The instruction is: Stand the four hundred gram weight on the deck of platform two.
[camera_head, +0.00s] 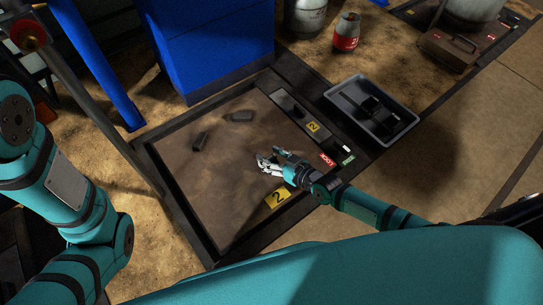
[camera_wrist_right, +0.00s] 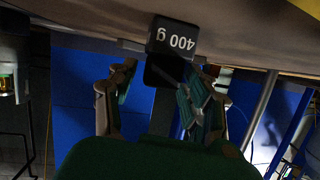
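The four hundred gram weight (camera_wrist_right: 173,37) is a dark block with a white "400 g" label, inverted in the right wrist view. It appears beyond my right gripper's fingertips (camera_wrist_right: 163,78), against the brown deck. My right gripper (camera_head: 268,163) is open and empty above platform two's deck (camera_head: 220,190), which carries a yellow "2" plate (camera_head: 278,196). A small dark block (camera_head: 199,141) stands on the deck, apart from the fingers and in line with them. It looks like the same weight, but its label is unreadable here. My left gripper is out of view.
Another dark shape (camera_head: 239,116) is on the deck near its back edge. A grey tray (camera_head: 350,88) with dark pieces is at the right. A panel with a red lock label (camera_head: 327,160) edges the deck. A blue cabinet (camera_head: 210,45) stands behind. The deck's front is clear.

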